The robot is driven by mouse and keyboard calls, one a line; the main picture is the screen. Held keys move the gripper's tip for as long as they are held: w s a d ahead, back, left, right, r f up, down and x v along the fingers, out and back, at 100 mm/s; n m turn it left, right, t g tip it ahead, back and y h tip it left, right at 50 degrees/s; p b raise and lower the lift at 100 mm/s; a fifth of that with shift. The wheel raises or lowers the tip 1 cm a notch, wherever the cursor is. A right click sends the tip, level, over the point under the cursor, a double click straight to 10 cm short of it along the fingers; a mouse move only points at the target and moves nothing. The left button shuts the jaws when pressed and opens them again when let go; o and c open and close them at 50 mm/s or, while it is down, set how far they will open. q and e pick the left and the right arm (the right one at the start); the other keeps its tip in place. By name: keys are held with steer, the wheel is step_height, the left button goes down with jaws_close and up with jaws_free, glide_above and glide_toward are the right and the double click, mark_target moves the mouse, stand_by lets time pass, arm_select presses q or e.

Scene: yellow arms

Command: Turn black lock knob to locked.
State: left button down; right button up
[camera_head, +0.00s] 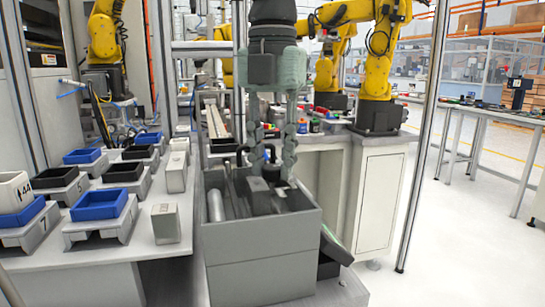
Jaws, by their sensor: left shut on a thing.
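My left gripper (271,164) comes down from the top middle, with its grey-green fingers pointing down over a grey open bin (262,238). Its fingertips are shut on a small black piece (271,174), which appears to be the black lock knob. The fingers partly hide this piece, and it is too small to read its turned position or any marking. Below it are dark parts inside the bin. My right gripper is not in view.
A table at left holds blue trays (99,205), black trays (124,172) and grey blocks (165,222). A white cabinet (378,195) stands behind the bin at right. Yellow arms (375,75) stand behind.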

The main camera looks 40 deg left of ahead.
mark_target(272, 166)
arm_select(q)
steer(key=shift+n, duration=0.3)
steer(key=c, duration=1.2)
jaws_free()
step_height(272, 166, up, 12)
